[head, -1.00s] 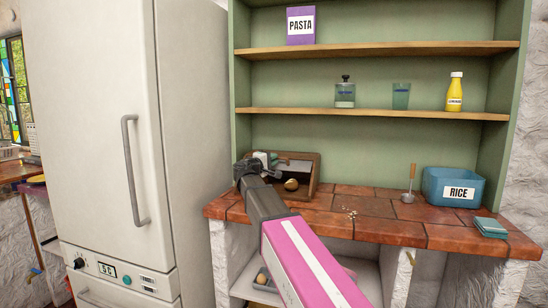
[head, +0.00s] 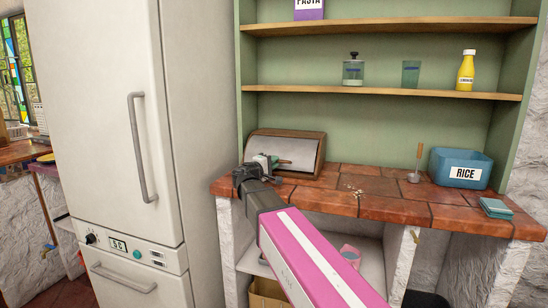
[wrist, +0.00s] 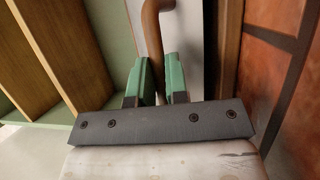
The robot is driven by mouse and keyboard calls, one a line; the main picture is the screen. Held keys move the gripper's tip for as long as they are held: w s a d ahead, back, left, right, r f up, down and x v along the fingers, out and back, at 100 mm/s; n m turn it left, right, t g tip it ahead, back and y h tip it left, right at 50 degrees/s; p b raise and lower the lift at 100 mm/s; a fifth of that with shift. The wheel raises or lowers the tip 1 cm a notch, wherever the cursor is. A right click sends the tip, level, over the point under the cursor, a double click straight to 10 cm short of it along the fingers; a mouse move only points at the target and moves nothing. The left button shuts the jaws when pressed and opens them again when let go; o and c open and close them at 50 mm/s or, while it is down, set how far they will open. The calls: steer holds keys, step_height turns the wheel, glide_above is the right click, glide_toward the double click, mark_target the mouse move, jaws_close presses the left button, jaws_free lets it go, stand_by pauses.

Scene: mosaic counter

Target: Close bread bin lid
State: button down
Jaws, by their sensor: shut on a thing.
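The bread bin (head: 318,136) is a brown wooden box at the back left of the tiled counter. Its pale lid (head: 304,152) is down across the front, and the inside is hidden. My gripper (head: 280,162) is at the lower left of the lid, with its green fingertips against the front. In the wrist view the green fingers (wrist: 160,78) are shut on the brown curved lid handle (wrist: 152,25), with the pale lid behind. Whether the lid is fully seated cannot be told.
A ladle (head: 416,165), a blue rice tub (head: 460,168) and a teal stack (head: 496,208) stand farther right. The fridge (head: 110,120) is close on the left. Shelves (head: 380,93) hang above.

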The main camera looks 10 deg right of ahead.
steer(key=shift+w+f, duration=0.15)
steer(key=shift+f, duration=0.25)
steer(key=c, duration=1.1)
jaws_free()
steer(key=shift+w, duration=0.1)
steer(key=shift+s+a, duration=0.2)
steer(key=shift+s, duration=0.15)
steer(key=v, duration=1)
steer(key=shift+a, duration=0.1)
steer(key=shift+s+a, duration=0.1)
